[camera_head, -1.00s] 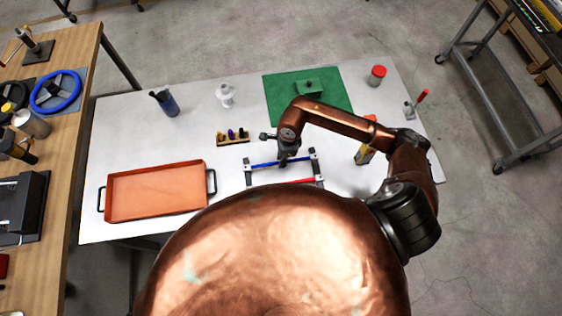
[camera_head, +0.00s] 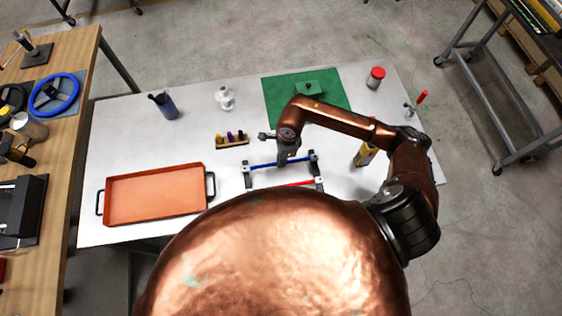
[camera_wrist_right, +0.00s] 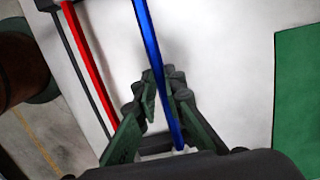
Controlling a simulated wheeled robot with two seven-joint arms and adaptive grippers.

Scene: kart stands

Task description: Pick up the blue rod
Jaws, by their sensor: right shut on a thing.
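The blue rod (camera_head: 264,165) lies across the rod stand (camera_head: 247,174), its ends at or just above the stand's two side supports; I cannot tell whether it touches them. My right gripper (camera_head: 282,162) reaches down over the rod's middle. In the right wrist view, the green-grey fingers (camera_wrist_right: 160,92) are closed around the blue rod (camera_wrist_right: 147,38), which runs between them toward the palm. The red rod (camera_head: 300,183) is on the near side of the stand, partly hidden by my own body, and shows at left in the wrist view (camera_wrist_right: 85,65). My left gripper is not in view.
An orange tray (camera_head: 155,195) is at left on the white table (camera_head: 130,135). A small wooden holder (camera_head: 232,142) with bottles stands behind the stand, and a green mat (camera_head: 335,94) lies further back. A yellow container (camera_head: 364,155) stands near my right forearm.

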